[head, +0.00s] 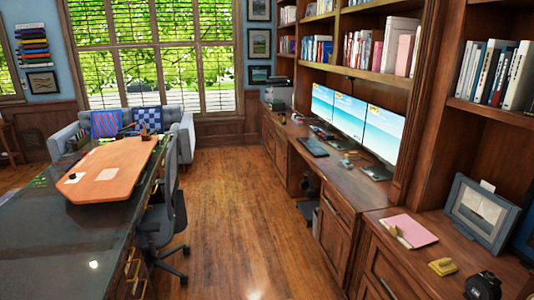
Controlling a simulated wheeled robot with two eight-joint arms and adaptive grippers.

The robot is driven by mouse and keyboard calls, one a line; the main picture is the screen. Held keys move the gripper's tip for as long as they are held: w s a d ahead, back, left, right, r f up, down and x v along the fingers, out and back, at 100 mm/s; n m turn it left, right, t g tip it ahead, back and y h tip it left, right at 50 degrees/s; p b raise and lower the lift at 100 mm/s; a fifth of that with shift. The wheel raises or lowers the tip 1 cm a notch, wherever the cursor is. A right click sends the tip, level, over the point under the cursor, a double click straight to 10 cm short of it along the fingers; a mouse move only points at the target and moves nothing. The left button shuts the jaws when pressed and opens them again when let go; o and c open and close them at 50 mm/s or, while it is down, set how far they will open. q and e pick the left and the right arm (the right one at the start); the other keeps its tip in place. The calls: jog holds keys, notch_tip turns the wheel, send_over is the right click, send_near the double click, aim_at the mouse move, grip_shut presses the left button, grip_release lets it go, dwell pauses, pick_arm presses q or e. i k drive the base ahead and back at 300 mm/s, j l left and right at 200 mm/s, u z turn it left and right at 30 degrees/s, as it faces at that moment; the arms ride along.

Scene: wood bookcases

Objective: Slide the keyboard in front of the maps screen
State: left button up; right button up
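A dark flat keyboard (313,147) lies on the wooden desk (330,174) along the right wall, near its front edge. Three monitors stand in a row behind it: a far left screen (322,101), a middle screen (350,111) and a near right screen (384,132). All three show a similar blue picture with small yellow marks; I cannot make out a map on any of them. The keyboard lies on the far side of the desk, apart from the near right screen. Neither of my grippers is in view.
Small items (346,161) lie on the desk before the monitors. A pink notebook (409,230), a yellow object (442,267) and a picture frame (480,212) are on the near cabinet. An office chair (163,222) stands by the left desk (60,235). The wooden floor between is clear.

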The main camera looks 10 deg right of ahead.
aim_at(313, 148)
jog(key=i+z, duration=0.1)
jog(key=i, duration=2.3)
jog(key=i+j+z, duration=0.15)
jog(key=i+z, duration=0.25)
jog(key=i, duration=0.25)
jog(key=i+j+z, duration=0.45)
jog(key=i, duration=0.2)
jog(key=i+j+z, duration=0.85)
jog(key=i+j, duration=0.15)
jog(key=j, duration=0.25)
